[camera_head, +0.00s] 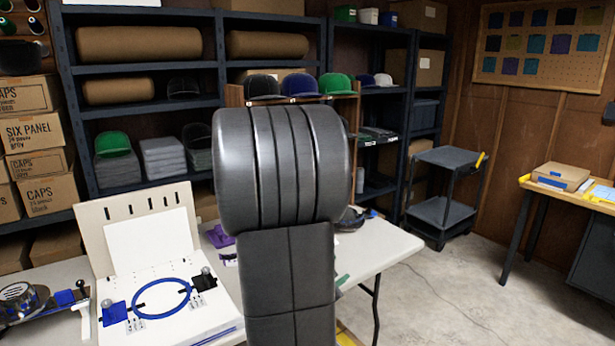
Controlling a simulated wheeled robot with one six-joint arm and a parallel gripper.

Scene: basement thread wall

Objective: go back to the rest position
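My own arm's thick dark links stand upright in the middle of the view and hide much of the table behind them. My gripper does not show, so I cannot see whether it is open or holds anything. Behind and to both sides of the arm is a white table (384,246). On its left part stands a white hooping board (150,258) with a blue ring hoop (161,298) lying on it.
A metal and blue device (38,303) sits at the table's left end. Shelves with caps (299,84) and boxes (37,133) line the back. A dark cart (442,192) and a wooden desk (565,190) stand at right. Concrete floor (452,297) between them is clear.

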